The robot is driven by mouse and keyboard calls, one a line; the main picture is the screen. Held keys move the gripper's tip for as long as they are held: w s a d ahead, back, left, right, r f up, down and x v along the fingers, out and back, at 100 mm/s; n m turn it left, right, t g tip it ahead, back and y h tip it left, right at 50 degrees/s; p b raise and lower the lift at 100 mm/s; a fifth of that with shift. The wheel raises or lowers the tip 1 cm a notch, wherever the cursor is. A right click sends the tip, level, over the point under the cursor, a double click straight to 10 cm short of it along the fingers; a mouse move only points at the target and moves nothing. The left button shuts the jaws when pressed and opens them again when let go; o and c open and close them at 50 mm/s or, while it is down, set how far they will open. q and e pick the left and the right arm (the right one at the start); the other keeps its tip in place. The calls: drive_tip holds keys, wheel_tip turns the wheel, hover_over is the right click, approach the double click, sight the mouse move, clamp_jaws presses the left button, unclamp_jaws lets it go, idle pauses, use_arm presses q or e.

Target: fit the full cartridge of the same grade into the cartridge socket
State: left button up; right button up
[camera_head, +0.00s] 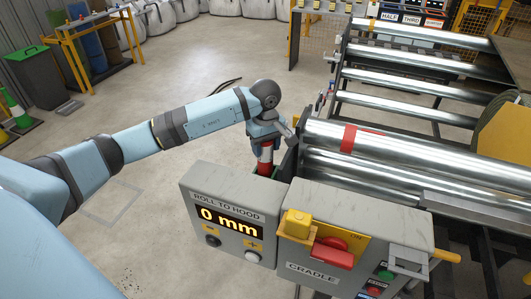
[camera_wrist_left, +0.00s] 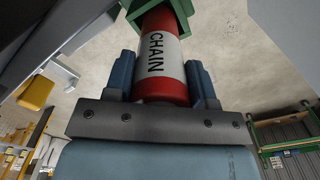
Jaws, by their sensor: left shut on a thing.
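My left gripper (camera_head: 265,142) is shut on a red cartridge (camera_head: 265,157) with a white band, held upright behind the grey control boxes. In the left wrist view the cartridge (camera_wrist_left: 158,58) sits between the two blue fingers (camera_wrist_left: 160,80), and its white label reads CHAIN. Its far end is at a green socket (camera_wrist_left: 184,14), seemingly within the green rim. How deep it sits cannot be told. In the head view the green socket (camera_head: 257,173) shows only in part, mostly hidden behind the ROLL TO HOOD box. My right gripper is not in view.
The ROLL TO HOOD box (camera_head: 226,208), reading 0 mm, and the CRADLE box (camera_head: 345,240) with buttons stand close in front of the socket. Metal rollers (camera_head: 420,150) lie to the right. Open floor (camera_head: 200,80) spreads behind my left arm.

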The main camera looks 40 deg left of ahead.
use_arm(q)
wheel_tip(320, 180, down, 3)
drive_tip(key=shift+f, duration=0.1)
drive_tip(key=o, duration=1.2)
wheel_tip(320, 180, up, 12)
drive_tip(key=shift+b, duration=0.6)
